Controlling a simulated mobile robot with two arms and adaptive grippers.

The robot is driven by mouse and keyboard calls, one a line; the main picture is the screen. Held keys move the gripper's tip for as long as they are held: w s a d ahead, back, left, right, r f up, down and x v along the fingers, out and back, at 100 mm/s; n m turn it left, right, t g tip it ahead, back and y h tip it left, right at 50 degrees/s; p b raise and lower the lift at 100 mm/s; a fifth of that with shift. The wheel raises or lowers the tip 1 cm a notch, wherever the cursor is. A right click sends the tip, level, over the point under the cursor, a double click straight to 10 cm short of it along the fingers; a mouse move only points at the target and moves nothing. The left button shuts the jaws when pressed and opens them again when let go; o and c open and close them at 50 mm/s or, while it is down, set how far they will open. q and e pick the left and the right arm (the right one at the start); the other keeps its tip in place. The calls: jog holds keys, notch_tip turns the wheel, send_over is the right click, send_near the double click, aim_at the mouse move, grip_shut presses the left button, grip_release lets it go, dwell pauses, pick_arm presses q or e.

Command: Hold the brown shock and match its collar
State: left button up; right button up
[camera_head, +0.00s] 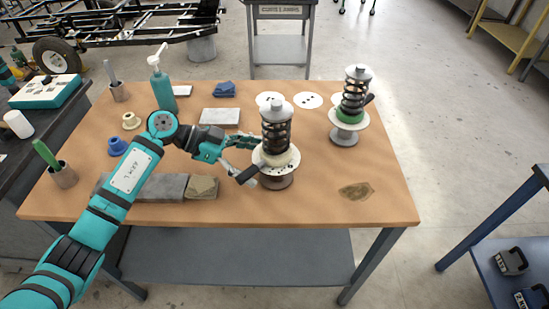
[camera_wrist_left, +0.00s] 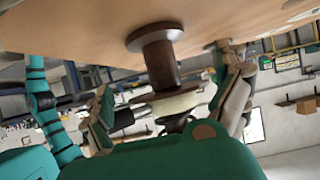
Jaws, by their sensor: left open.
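The front shock (camera_head: 276,135) stands upright on the wooden table, with a dark coil spring, grey cap, cream collar (camera_head: 276,158) and brown spool-shaped base (camera_head: 277,181). The brown base also shows upside down in the left wrist view (camera_wrist_left: 160,60). A second shock (camera_head: 353,95) with a green collar (camera_head: 349,116) stands behind right. A loose cream collar (camera_head: 131,121) and a blue collar (camera_head: 117,145) lie at the table's left. My left gripper (camera_head: 250,158) is open, its fingers on either side of the front shock; I cannot tell whether they touch it. My right gripper is out of view.
A teal pump bottle (camera_head: 161,88), grey plate (camera_head: 220,117), blue cloth (camera_head: 224,89) and white disc (camera_head: 307,100) lie toward the back. A grey block (camera_head: 150,187) lies at the front left. The front right is clear except for a brown stain (camera_head: 356,191).

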aim_at(272, 168)
pick_arm(q)
jog(key=shift+b+x, duration=0.4)
jog(key=shift+x, duration=0.55)
jog(key=shift+p+x, duration=0.75)
jog(key=shift+x, duration=1.05)
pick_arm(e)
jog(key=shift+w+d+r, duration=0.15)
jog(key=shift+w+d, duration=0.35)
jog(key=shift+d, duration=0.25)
pick_arm(q)
jog(key=c, duration=1.4)
jog(key=o, duration=0.4)
jog(key=c, duration=0.5)
jog(key=shift+c, duration=0.9)
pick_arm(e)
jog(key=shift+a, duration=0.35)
